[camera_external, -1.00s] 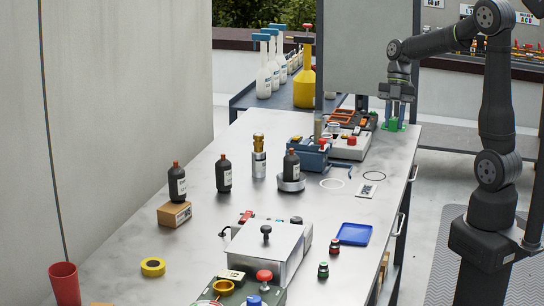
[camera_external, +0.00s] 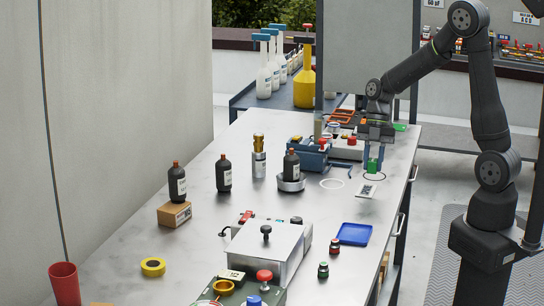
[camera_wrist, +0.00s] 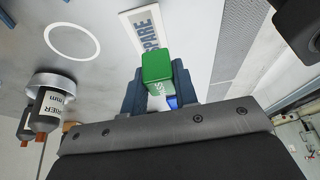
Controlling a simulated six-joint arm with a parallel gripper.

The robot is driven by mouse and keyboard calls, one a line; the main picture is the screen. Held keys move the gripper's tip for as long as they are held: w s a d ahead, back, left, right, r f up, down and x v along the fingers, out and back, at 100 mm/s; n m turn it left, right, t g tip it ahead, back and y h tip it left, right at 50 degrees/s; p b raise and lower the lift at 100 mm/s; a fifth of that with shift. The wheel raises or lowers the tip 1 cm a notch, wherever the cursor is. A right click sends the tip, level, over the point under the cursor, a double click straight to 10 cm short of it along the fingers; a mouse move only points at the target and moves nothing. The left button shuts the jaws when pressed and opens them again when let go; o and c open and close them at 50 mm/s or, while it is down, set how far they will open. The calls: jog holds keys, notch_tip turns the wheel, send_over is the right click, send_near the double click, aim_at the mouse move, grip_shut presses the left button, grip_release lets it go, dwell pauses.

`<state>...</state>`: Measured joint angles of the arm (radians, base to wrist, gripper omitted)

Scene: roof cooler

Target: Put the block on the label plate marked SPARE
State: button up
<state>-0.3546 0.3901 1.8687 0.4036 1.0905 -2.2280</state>
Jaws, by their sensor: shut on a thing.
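My gripper (camera_external: 374,161) is shut on a green block (camera_external: 373,166) at the right side of the bench. The white label plate (camera_external: 367,191) lies flat on the bench, just nearer the camera than the block. In the wrist view the label plate (camera_wrist: 141,24) reads SPARE and lies just beyond the block, which overlaps its lower end. The block appears held above the bench; its exact height cannot be told.
A blue tray (camera_external: 343,234) lies nearer the camera.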

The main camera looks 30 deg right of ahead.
aim_at(367, 189)
jog(key=shift+a+f, duration=0.5)
jog(key=shift+a, duration=0.35)
jog(key=shift+f, duration=2)
jog(key=shift+f, duration=0.15)
jog(key=o, duration=1)
jog(key=v, duration=1.2)
